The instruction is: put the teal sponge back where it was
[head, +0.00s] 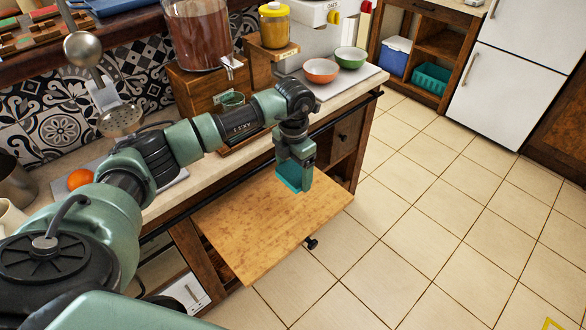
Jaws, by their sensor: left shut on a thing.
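My left gripper (294,178) points downward at the centre of the head view, over a light wooden panel (255,235) that juts out from the counter front. It is shut on the teal sponge (288,175), which shows between the fingers. The gripper partly hides the sponge. I cannot tell how high the sponge is above the panel. My right gripper is out of view.
The counter holds a drink dispenser (200,38), a yellow-filled jar (274,27), an orange bowl (320,71), a green bowl (350,58) and an orange (80,179). Shelving beyond holds a teal basket (431,78).

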